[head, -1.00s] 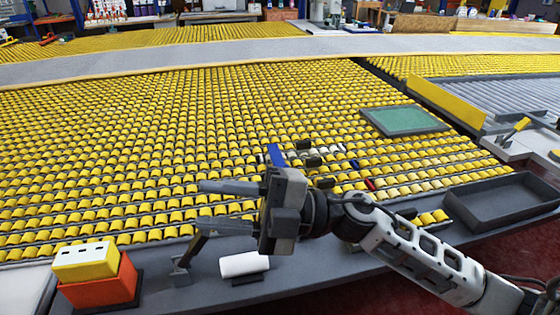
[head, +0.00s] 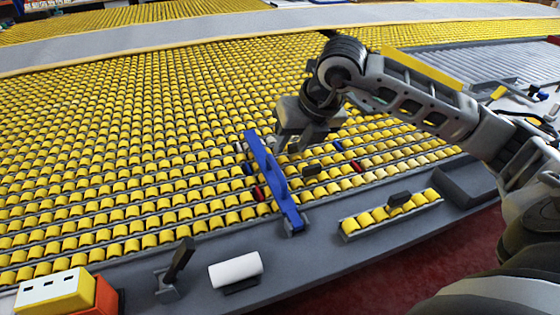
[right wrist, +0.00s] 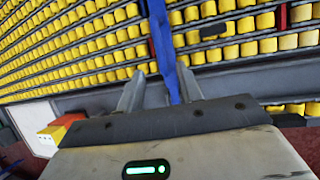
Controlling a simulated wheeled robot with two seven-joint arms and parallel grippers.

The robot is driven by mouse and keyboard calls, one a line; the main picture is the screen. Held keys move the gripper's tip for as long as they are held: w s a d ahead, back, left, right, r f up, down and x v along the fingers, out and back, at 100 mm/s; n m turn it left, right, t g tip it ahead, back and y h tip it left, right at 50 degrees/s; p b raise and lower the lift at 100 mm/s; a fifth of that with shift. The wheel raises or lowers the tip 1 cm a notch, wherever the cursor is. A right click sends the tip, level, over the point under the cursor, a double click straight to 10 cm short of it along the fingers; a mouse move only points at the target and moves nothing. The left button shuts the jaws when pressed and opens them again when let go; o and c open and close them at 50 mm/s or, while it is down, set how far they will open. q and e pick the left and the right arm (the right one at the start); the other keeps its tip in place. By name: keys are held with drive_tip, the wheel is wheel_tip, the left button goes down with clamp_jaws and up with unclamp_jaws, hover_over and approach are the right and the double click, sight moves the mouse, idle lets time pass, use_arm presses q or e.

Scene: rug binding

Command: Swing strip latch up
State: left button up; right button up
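A long blue bar (head: 268,170) with a raised grip stands slanted across the front edge of the yellow roller bed, its lower end at a grey bracket (head: 294,228). It looks like the strip latch, though I cannot be sure. A small dark lever (head: 180,260) leans upward on a bracket further left. My right gripper (head: 290,147) is beside the blue bar's upper part, just right of it. In the right wrist view my right gripper's fingers (right wrist: 160,90) are apart, and the blue bar (right wrist: 164,40) lines up between them. Contact cannot be told. My left gripper is not in view.
A white roll (head: 235,270) lies on the grey front ledge (head: 325,245). A yellow and orange block (head: 60,292) stands at the lower left. A short strip of yellow rollers (head: 392,213) with a dark handle lies right of the bar, near a dark tray (head: 466,182).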

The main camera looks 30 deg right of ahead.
sight(278, 167)
drive_tip(key=x, duration=0.8)
drive_tip(key=shift+c, duration=0.4)
clamp_jaws()
